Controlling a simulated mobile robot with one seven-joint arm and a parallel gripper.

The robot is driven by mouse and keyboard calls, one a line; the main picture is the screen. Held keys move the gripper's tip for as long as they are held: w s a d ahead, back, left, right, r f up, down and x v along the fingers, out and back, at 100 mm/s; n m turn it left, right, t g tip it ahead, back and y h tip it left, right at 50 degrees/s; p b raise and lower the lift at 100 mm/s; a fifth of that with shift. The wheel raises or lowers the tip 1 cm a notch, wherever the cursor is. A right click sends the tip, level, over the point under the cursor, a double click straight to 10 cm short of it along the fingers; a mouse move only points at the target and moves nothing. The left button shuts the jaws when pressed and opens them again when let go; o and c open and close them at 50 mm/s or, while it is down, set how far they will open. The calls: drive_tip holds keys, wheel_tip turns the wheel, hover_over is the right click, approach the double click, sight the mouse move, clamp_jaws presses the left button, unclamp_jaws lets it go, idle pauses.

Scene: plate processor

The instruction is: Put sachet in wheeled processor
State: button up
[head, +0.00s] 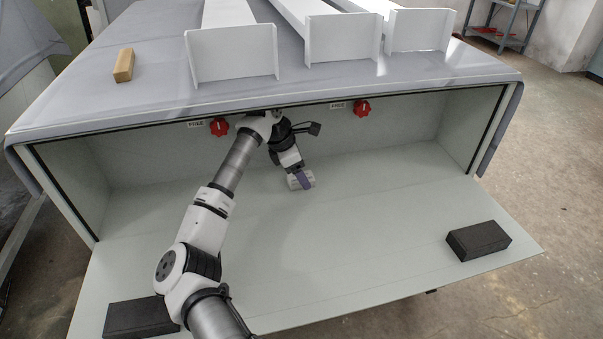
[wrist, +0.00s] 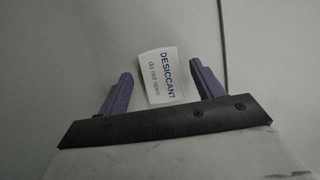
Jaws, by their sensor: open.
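The sachet (wrist: 161,76) is a small white packet printed "DESICCANT do not open" in the wrist view. It lies between the two purple fingers of my gripper (wrist: 161,72), slightly tilted, with a gap on each side. My gripper (head: 302,181) is open, reaching inside the grey processor (head: 390,205) under its top. The processor has an open cavity and a flat floor running out to a front panel. In the head view the sachet cannot be told apart from the white gripper parts. No wheels are clearly visible.
Red knobs (head: 219,127) and (head: 362,108) are on the cavity's back wall. Black blocks (head: 479,241) and (head: 138,318) sit at the front panel's right and left. White chutes (head: 232,53) and a wooden block (head: 124,65) rest on top. The floor right of my gripper is clear.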

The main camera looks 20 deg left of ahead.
drive_tip(key=s+a, duration=0.2)
drive_tip(key=a, duration=0.1)
drive_tip(key=s+a, duration=0.2)
drive_tip(key=a, duration=0.1)
drive_tip(key=s+a, duration=0.2)
drive_tip(key=a, duration=0.2)
drive_tip(key=shift+s, duration=0.4)
idle(0.6)
